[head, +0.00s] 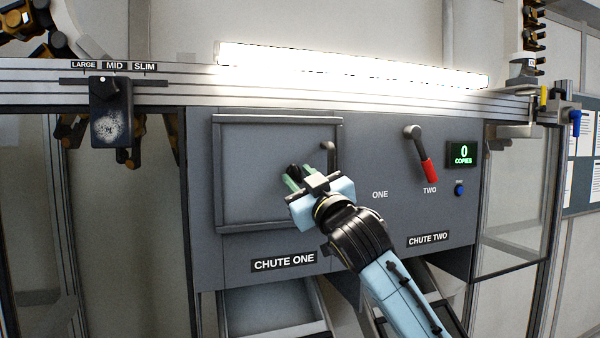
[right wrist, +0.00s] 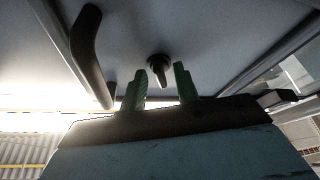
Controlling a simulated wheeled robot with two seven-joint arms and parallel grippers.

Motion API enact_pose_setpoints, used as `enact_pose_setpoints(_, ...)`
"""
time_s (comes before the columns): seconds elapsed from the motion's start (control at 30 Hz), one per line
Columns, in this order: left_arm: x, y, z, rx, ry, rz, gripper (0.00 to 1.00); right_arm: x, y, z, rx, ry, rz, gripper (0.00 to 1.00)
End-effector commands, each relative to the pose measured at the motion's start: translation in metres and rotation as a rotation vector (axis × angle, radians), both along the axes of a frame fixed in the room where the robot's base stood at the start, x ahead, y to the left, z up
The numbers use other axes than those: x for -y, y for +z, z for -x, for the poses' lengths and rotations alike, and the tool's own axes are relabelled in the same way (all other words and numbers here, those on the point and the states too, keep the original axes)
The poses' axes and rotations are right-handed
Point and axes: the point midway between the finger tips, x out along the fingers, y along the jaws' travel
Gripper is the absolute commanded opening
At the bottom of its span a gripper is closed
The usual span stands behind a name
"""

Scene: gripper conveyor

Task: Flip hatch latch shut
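The grey hatch (head: 255,150) is a square framed panel above the CHUTE ONE label, and it looks closed. Its latch is a small dark knob with a short lever (right wrist: 159,68) on the panel face; in the head view the latch is largely hidden by my gripper. My right gripper (head: 293,178) is at the right part of the hatch. In the right wrist view its two green fingers (right wrist: 161,86) are apart, with the latch ahead of the gap between them. I cannot tell whether they touch it. My left gripper is not in view.
A dark bar handle (head: 329,157) stands out at the hatch's right edge, close to my gripper; it also shows in the right wrist view (right wrist: 89,58).

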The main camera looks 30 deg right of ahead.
Motion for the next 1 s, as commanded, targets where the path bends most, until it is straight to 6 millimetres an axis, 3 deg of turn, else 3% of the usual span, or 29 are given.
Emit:
enact_pose_setpoints(0.33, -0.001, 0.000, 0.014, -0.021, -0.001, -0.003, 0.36, 0.000, 0.001, -0.003, 0.001, 0.000, 0.000, 0.31)
enact_pose_setpoints(0.57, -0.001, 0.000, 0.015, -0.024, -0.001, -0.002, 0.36, 0.000, 0.001, -0.003, 0.000, 0.000, 0.000, 0.01)
enact_pose_setpoints(0.77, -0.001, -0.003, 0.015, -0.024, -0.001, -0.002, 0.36, -0.001, 0.000, -0.004, 0.010, 0.002, -0.036, 0.00)
enact_pose_setpoints(1.0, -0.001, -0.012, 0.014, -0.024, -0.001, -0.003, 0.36, -0.003, -0.001, -0.004, 0.057, 0.003, -0.224, 0.00)
